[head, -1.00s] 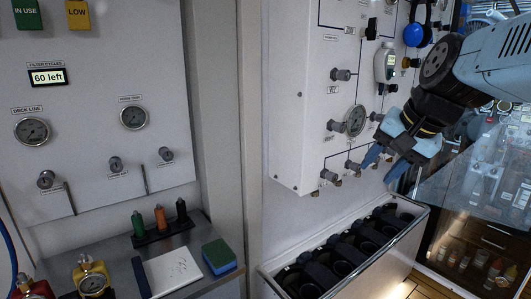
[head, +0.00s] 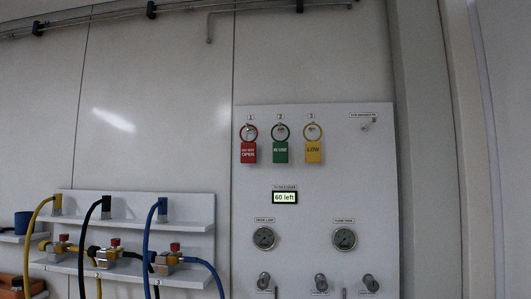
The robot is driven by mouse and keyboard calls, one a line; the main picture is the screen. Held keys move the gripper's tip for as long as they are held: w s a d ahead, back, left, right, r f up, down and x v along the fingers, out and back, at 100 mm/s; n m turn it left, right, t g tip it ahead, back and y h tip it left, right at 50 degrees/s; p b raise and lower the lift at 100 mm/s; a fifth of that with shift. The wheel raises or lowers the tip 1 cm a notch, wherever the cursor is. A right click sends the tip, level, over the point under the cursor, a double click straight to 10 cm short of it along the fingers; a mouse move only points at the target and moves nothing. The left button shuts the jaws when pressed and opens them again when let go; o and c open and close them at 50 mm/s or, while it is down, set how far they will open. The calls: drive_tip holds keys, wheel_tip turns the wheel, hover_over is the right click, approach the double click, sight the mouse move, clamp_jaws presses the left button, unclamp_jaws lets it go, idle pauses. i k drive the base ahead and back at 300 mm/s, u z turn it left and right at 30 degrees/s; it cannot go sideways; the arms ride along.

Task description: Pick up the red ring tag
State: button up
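The red ring tag (head: 248,152) hangs from the hook under label 1 at the upper left of the white panel (head: 375,200). Its ring is at the top and its red plate with white lettering, ending in "OPEN", is below. A green "IN USE" tag (head: 281,153) hangs beside it under label 2, and a yellow "LOW" tag (head: 314,152) under label 3. All three hang upright and apart from each other. My gripper is out of the head view now, so its state and distance to the red tag are hidden.
Below the tags are a display reading "60 left" (head: 285,197), two gauges (head: 264,238) and several knobs (head: 321,282). An empty hook (head: 367,125) is at the panel's upper right. At left, shelves (head: 130,207) carry yellow, black and blue hoses. A pipe runs along the top.

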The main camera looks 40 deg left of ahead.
sight(248, 148)
drive_tip(key=z, duration=1.25)
drive_tip(key=i, duration=0.1)
drive_tip(key=u, duration=3.05)
drive_tip(key=k, duration=0.85)
drive_tip(key=u, duration=0.2)
drive_tip(key=i, duration=0.85)
drive_tip(key=z, duration=0.1)
